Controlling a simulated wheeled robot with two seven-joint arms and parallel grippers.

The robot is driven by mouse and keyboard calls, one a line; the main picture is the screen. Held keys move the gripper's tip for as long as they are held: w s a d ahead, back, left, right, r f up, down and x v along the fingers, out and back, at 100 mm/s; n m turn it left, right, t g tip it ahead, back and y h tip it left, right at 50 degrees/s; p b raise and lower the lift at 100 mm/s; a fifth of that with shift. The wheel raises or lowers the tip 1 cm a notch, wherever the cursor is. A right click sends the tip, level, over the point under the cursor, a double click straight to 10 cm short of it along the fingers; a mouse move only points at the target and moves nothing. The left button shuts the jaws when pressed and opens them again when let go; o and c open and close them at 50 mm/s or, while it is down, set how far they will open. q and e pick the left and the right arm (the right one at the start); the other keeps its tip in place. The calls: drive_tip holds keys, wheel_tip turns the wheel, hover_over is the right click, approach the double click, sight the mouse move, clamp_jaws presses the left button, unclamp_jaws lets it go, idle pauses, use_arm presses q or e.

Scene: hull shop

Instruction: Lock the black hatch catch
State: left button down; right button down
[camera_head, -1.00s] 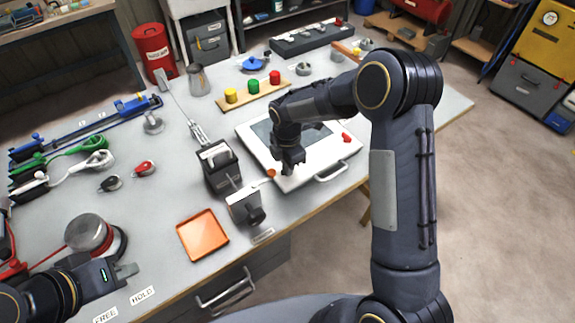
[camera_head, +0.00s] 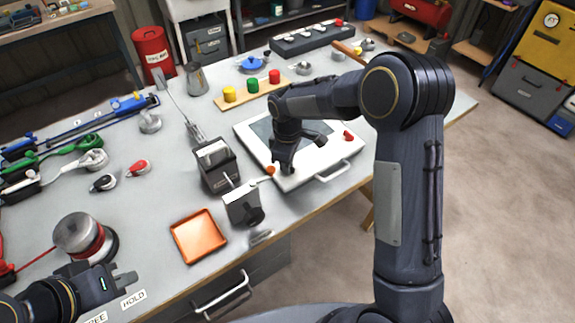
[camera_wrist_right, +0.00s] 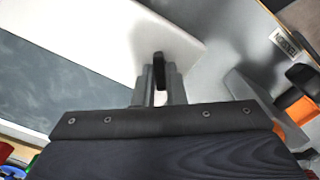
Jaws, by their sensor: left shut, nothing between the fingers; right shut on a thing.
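The white hatch (camera_head: 313,160) lies on the bench with a dark grey window and a bar handle on its front edge. A red catch (camera_head: 348,135) sits at its right side. My right gripper (camera_head: 286,168) is down at the hatch's front left corner, shut on the black hatch catch. In the right wrist view the black catch (camera_wrist_right: 158,66) stands between the two fingers, over the white corner. The gripper hides most of it in the head view. My left gripper (camera_head: 126,279) is shut and empty above the bench's front left edge.
A black box with a lever (camera_head: 243,203) and an orange knob (camera_head: 270,169) stand close left of the hatch corner. An orange tray (camera_head: 198,236) lies in front. A board with coloured knobs (camera_head: 252,90) lies behind the hatch.

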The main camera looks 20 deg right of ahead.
drive_tip(key=m, duration=0.3)
drive_tip(key=shift+m+b, duration=0.35)
drive_tip(key=shift+m, duration=1.75)
drive_tip(key=c, duration=1.5)
unclamp_jaws()
drive_tip(key=shift+r, duration=0.1)
wheel_tip(320, 180, up, 7)
drive_tip(key=shift+f+b, duration=0.1)
drive_tip(key=shift+b, duration=0.3)
drive_tip(key=shift+r, duration=0.45)
